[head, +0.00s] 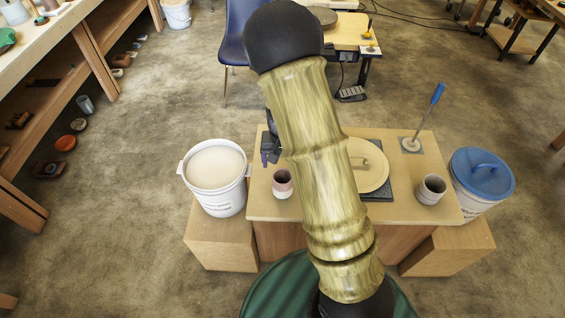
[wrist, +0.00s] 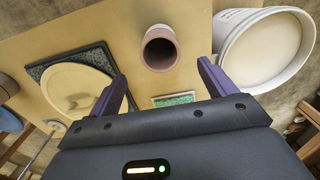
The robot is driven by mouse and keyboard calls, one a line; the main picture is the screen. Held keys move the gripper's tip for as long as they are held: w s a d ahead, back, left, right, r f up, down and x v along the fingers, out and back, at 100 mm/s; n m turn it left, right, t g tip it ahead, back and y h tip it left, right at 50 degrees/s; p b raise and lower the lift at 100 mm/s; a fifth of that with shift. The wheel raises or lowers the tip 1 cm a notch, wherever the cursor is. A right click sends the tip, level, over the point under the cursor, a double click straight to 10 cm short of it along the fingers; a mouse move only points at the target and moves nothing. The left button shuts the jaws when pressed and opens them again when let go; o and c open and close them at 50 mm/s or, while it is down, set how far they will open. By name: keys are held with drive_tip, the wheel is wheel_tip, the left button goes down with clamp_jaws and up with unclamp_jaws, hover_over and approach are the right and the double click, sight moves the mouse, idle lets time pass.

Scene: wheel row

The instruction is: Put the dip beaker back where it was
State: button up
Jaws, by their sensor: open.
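A small cup, two-toned pink and pale with a dark inside, likely the dip beaker (head: 282,184), stands upright on the wooden table near its left front corner. It also shows in the wrist view (wrist: 160,50), ahead of my fingers and apart from them. My gripper (wrist: 160,82) is open and empty, with a purple finger on each side. In the head view my gripper (head: 270,150) is partly hidden behind my arm, on the far side of the cup. A small green-faced plate with a pale border (wrist: 174,99) lies between the fingers in the wrist view.
A white bucket (head: 215,167) of pale liquid stands left of the table (head: 258,207). A round cream lid or disc (head: 372,165) lies on a dark tile. A grey cup (head: 431,188), a blue-handled tool (head: 433,105) and a blue-lidded bucket (head: 483,172) are at right.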

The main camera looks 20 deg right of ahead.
drive_tip(key=shift+r, duration=0.1)
idle(0.3)
drive_tip(key=s+r+n+t, duration=0.2)
drive_tip(key=s+r+n, duration=0.1)
drive_tip(key=s+r, duration=1)
drive_tip(key=shift+s+n+t, duration=0.3)
drive_tip(key=shift+s, duration=0.35)
drive_tip(key=w+p+v, duration=0.2)
drive_tip(key=p+v, duration=0.6)
drive_tip(key=shift+r+p, duration=0.35)
drive_tip(key=shift+r, duration=0.1)
drive_tip(key=shift+s, duration=0.1)
